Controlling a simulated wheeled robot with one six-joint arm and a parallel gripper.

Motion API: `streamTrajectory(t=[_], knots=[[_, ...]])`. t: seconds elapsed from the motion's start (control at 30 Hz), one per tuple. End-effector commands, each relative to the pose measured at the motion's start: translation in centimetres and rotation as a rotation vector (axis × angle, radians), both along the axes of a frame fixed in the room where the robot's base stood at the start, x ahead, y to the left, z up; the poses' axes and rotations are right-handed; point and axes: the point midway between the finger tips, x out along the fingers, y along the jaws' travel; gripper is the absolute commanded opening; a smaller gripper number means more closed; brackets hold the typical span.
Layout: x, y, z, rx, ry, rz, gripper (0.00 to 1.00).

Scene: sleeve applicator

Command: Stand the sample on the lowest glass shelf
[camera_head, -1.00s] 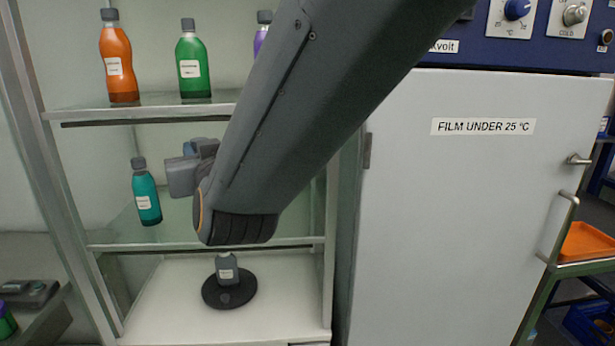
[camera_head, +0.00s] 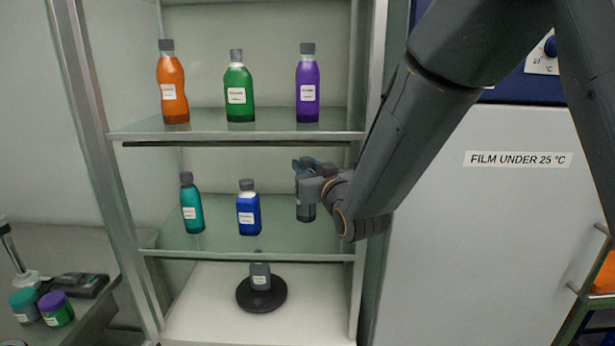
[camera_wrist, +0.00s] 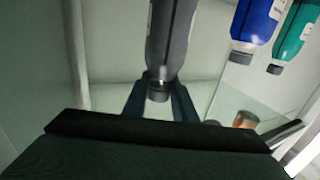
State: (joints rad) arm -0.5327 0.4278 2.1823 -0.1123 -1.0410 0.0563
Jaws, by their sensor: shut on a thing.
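My gripper (camera_head: 306,172) is shut on a dark grey bottle (camera_head: 305,207) with a pale label, near its cap. The bottle hangs roughly upright at the right of the lowest glass shelf (camera_head: 220,249). I cannot tell whether its base touches the glass. In the wrist view the grey bottle (camera_wrist: 172,40) appears upside down, its cap between the dark fingers (camera_wrist: 160,100). A blue bottle (camera_head: 248,215) and a teal bottle (camera_head: 191,207) stand on the same shelf, to the left; the blue one also shows in the wrist view (camera_wrist: 256,20).
The upper glass shelf (camera_head: 230,132) holds orange, green and purple bottles. Below, a small grey bottle (camera_head: 260,277) stands on a black round base (camera_head: 262,297) on the white cabinet floor. The metal right post (camera_head: 362,250) is close to my arm.

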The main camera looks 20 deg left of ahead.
Motion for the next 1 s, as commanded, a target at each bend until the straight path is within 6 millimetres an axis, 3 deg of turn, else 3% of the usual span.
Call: streamTrajectory(t=[0.37,0.93,0.97,1.0], knots=[[-0.1,0.0,-3.2,0.000,0.001,-0.001,0.00],[0.4,-0.2,-4.2,0.001,-0.002,0.000,0.00],[0.3,-0.2,-4.3,0.001,-0.001,0.000,0.26],[0.3,-0.2,-4.2,0.001,-0.001,0.000,0.33]])
